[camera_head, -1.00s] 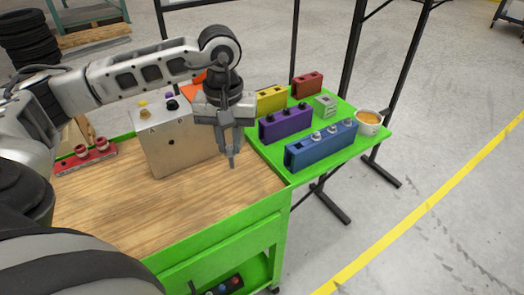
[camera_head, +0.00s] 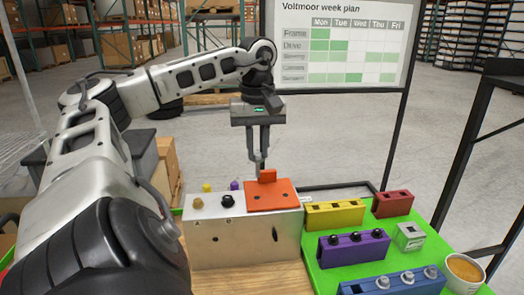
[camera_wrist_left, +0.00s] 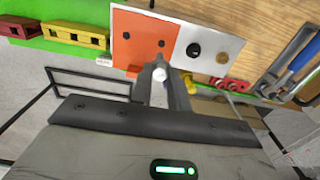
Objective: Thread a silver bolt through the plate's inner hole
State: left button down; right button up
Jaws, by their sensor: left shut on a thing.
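The orange plate (camera_head: 285,197) lies on the right part of a metal box's top (camera_head: 245,232), with an upright orange tab (camera_head: 268,176) at its back. The wrist view shows the plate (camera_wrist_left: 141,32) with two small dark holes. My left gripper (camera_head: 258,165) points down above the plate's back edge, near the tab. It is shut on a small silver bolt, whose pale round end (camera_wrist_left: 159,74) shows between the fingers in the wrist view. The bolt appears apart from the holes, but its height above the plate is unclear. My right gripper is out of view.
Black (camera_head: 228,200) and brass (camera_head: 197,203) knobs stand on the box left of the plate. Yellow (camera_head: 335,214), red (camera_head: 392,204), purple (camera_head: 353,247) and blue (camera_head: 395,285) blocks and a cup (camera_head: 464,271) stand on the green shelf to the right. The blue block holds silver bolts.

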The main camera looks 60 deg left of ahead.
aim_at(256, 159)
pick_arm(q)
jog(key=shift+s+f+b, duration=0.25)
jog(key=shift+f+b, duration=0.2)
jog(key=shift+f, duration=0.05)
jog(key=shift+f+b, duration=0.3)
jog(key=shift+f, duration=0.05)
notch_tip(256, 159, down, 2)
jog(key=shift+b, duration=1)
jog(key=shift+w+f+b, duration=0.1)
jog(key=shift+f+b, duration=0.4)
jog(key=shift+f, duration=0.05)
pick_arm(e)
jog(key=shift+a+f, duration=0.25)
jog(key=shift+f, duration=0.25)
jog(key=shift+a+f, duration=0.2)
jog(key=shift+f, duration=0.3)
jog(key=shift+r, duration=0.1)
pick_arm(q)
jog(key=shift+f, duration=0.1)
jog(key=shift+f+b, duration=0.55)
jog(key=shift+b, duration=0.05)
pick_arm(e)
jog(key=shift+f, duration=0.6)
pick_arm(q)
jog(key=shift+f, duration=0.1)
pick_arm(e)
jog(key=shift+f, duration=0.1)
